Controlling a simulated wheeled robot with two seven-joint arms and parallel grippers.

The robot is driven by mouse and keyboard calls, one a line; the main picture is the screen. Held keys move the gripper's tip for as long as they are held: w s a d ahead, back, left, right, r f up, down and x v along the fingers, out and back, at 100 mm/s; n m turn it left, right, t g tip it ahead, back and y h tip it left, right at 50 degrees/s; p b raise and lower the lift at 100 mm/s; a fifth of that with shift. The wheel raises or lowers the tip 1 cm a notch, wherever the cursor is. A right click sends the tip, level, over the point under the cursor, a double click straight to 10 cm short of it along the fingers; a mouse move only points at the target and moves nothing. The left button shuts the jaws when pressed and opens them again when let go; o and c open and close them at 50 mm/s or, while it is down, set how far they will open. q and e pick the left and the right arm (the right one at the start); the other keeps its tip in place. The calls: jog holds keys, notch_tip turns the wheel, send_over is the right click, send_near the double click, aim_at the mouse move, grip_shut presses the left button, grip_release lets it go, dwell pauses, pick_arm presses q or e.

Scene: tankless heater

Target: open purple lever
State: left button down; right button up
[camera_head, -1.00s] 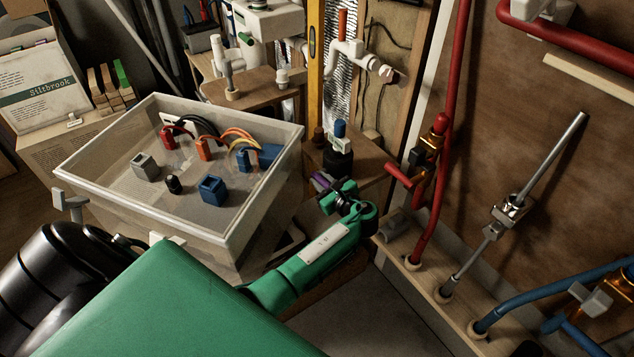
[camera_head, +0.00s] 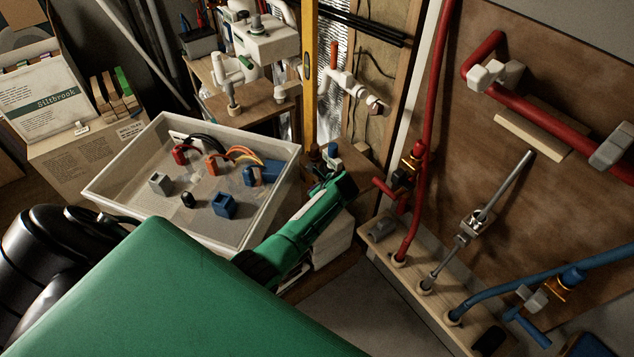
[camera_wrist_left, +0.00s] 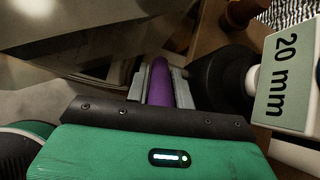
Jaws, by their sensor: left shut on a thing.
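The purple lever (camera_wrist_left: 160,88) shows in the left wrist view as a rounded bar. It lies between the two grey fingers of my left gripper (camera_wrist_left: 162,78), which are closed on its sides. A black rounded body (camera_wrist_left: 222,78) with a white part stands just right of the fingers. In the head view my left gripper (camera_head: 345,186) is at the end of the green arm, right of the clear bin, and hides the lever there. My right gripper is in neither view.
A clear bin (camera_head: 118,201) with connectors and wires stands left of my arm. Right of the gripper are a red-handled valve (camera_head: 402,180), red pipes (camera_head: 433,110), a metal rod (camera_head: 505,185) and a blue pipe (camera_head: 510,290). A "20 mm" label (camera_wrist_left: 285,82) is close by.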

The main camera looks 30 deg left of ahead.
pick_arm(q)
jog(key=shift+a+r+g+h+p, duration=0.25)
jog(key=shift+h+p, duration=0.45)
jog(key=shift+p, duration=0.4)
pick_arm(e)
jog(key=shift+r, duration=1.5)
pick_arm(q)
jog(key=shift+f, duration=0.1)
jog(key=c, duration=1.5)
grip_release()
jog(key=b+v, duration=0.1)
jog(key=v, duration=1.2)
jog(key=shift+d+r, duration=0.2)
jog(key=shift+r, duration=0.15)
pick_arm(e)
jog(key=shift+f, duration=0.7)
